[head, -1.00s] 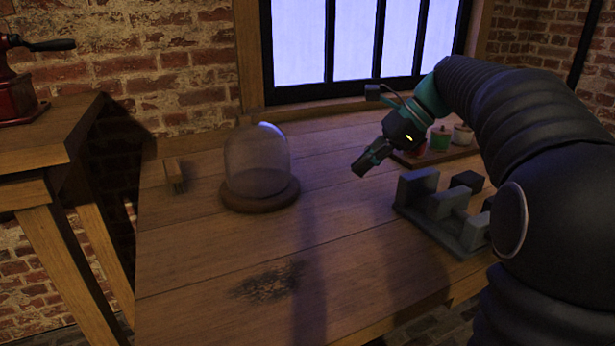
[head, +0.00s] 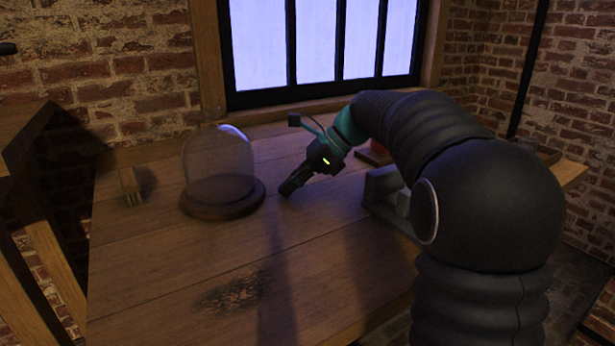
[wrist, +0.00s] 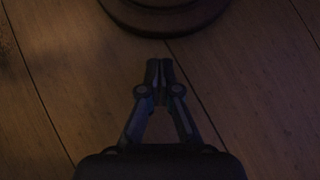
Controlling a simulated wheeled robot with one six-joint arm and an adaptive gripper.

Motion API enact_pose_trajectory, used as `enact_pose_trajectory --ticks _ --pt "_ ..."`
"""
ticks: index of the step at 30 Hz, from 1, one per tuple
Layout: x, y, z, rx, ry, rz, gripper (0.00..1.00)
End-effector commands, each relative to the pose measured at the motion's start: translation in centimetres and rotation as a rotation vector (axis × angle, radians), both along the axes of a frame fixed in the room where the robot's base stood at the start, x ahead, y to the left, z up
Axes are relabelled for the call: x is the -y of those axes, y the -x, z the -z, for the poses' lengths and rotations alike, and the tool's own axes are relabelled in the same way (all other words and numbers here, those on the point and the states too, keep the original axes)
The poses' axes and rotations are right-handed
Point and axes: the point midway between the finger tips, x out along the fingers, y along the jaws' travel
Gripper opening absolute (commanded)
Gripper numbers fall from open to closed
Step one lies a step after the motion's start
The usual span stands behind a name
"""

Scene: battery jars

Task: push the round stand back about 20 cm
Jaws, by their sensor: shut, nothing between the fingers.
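The round stand (head: 222,208) is a wooden disc with a clear glass dome (head: 219,165) on it. It stands upright on the wooden table, left of the middle in the head view. My gripper (head: 286,191) is just to the right of the stand, low over the table, with a small gap between them. In the wrist view the shut, empty fingertips (wrist: 159,63) point toward the dark edge of the stand (wrist: 165,20) at the top, apart from it. Most of the stand is cut off there.
A small brush-like wooden block (head: 130,186) stands left of the stand. A grey block fixture (head: 381,186) and a tray (head: 374,158) with a red item lie to the right, partly behind my arm. The table behind the stand, toward the window, looks clear.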

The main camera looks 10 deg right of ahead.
Motion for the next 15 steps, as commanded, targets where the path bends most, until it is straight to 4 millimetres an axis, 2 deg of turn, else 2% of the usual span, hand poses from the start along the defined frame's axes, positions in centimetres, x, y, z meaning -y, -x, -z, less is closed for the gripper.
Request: enact_pose_trajectory --ticks 1,6,15 --pt "-0.8 0.0 -0.1 0.003 0.0 -0.004 0.0" --pt "-2.4 -0.2 -0.1 0.002 0.0 -0.002 0.0" --pt "-2.9 -0.2 -0.2 0.002 0.0 -0.001 0.0"
